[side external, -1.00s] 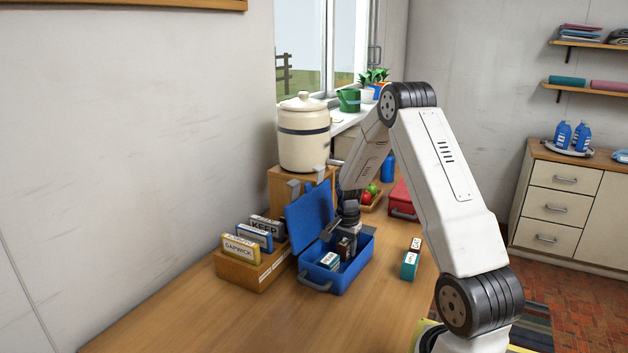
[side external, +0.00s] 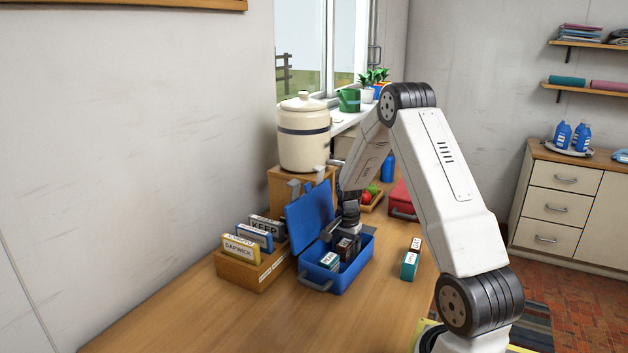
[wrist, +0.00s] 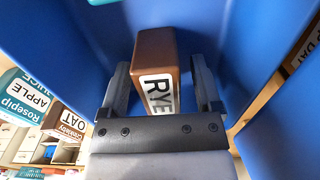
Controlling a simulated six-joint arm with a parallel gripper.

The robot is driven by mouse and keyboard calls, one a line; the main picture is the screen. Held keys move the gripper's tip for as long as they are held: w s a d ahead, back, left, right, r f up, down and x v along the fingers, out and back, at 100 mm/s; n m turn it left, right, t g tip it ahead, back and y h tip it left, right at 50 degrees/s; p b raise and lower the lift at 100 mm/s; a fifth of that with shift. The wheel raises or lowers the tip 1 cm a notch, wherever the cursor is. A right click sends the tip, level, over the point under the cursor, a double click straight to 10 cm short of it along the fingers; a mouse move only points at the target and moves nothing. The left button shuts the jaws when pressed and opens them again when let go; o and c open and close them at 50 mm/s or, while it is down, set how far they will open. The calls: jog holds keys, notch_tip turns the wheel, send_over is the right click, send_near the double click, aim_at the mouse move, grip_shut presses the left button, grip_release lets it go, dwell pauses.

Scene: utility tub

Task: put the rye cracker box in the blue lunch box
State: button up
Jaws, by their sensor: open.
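The rye cracker box, brown with a white RYE label, stands inside the blue lunch box between my fingers in the wrist view (wrist: 154,62). In the side view its dark brown top (side external: 346,247) shows under my gripper (side external: 349,232). My gripper is open, with one finger on each side of the box in the wrist view (wrist: 160,75); I cannot tell whether either finger touches it. The blue lunch box (side external: 338,284) is on the table with its lid (side external: 309,212) raised. A teal box (side external: 329,261) also sits inside, left of the rye box.
A wooden rack (side external: 262,273) of labelled packs stands left of the lunch box. A teal carton (side external: 409,265) and a smaller brown box (side external: 415,244) stand to its right. A red case (side external: 403,203) and a crock (side external: 304,135) are behind. The front table is clear.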

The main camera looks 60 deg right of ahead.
aim_at(346, 242)
notch_tip(346, 242, up, 12)
dwell(0.6)
dwell(0.5)
jog(key=a+n, duration=0.1)
jog(key=a, duration=0.2)
jog(key=w+a+n, duration=0.1)
jog(key=a+n, duration=0.1)
jog(key=a, duration=0.1)
jog(key=w+a+n, duration=0.1)
jog(key=a, duration=0.2)
jog(key=shift+w+n, duration=0.25)
jog(key=shift+n, duration=0.05)
jog(key=s+a+f+n+t, duration=0.1)
jog(key=s+a+n, duration=0.2)
jog(key=a+n, duration=0.4)
jog(key=s+a+f+n+t, duration=0.1)
jog(key=s+a+n, duration=0.3)
jog(key=a, duration=1.2)
jog(key=n, duration=0.3)
jog(key=shift+a+f+t, duration=0.3)
jog(key=shift+a, duration=0.1)
jog(key=shift+w, duration=0.1)
